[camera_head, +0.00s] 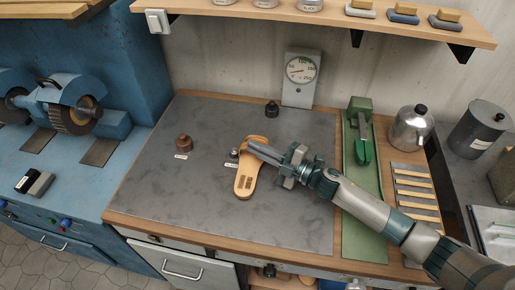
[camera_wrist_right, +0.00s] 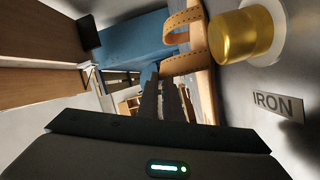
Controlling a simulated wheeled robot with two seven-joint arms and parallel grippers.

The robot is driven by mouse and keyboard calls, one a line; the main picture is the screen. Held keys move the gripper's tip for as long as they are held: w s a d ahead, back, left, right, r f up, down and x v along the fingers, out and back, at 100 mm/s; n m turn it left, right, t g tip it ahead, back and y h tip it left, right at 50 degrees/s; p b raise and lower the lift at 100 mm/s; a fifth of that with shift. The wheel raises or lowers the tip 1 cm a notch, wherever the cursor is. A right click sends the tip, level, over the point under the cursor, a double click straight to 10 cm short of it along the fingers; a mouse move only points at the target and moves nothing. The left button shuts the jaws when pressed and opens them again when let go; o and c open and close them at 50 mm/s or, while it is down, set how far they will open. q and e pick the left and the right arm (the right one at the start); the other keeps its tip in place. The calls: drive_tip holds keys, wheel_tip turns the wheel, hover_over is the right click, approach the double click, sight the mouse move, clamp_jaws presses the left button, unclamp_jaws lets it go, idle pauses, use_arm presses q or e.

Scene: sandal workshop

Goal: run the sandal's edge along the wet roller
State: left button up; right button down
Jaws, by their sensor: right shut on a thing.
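The tan sandal (camera_head: 243,188) is over the grey mat in the head view, long and pale with dark marks on its lower part. My right gripper (camera_head: 258,150) reaches in from the right and is shut on it near its upper end. In the right wrist view a tan strap with holes (camera_wrist_right: 187,47) shows beyond the dark fingers (camera_wrist_right: 165,100). A small metal piece (camera_head: 234,153) with a label is just left of the sandal. I cannot tell which piece is the wet roller. My left gripper is out of view.
A brown knob-like piece (camera_head: 184,143) and a dark one (camera_head: 271,108) stand on the mat (camera_head: 205,195). A dial gauge (camera_head: 301,72) is behind. The wrist view shows a gold cylinder (camera_wrist_right: 240,35) beside an IRON label (camera_wrist_right: 277,103).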

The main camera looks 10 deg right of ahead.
sight(257, 137)
drive_tip(key=shift+d, duration=0.2)
idle(0.8)
drive_tip(key=shift+a, duration=0.25)
idle(0.8)
drive_tip(key=shift+w+d+r+b, duration=0.1)
drive_tip(key=shift+w+b, duration=0.1)
drive_tip(key=shift+w, duration=0.55)
drive_tip(key=shift+w+d+f+b, duration=0.1)
drive_tip(key=shift+w+b, duration=0.15)
drive_tip(key=shift+w, duration=0.55)
drive_tip(key=shift+w+d+r+b, duration=0.1)
drive_tip(key=shift+w+b, duration=0.1)
drive_tip(key=shift+w, duration=0.55)
idle(1.8)
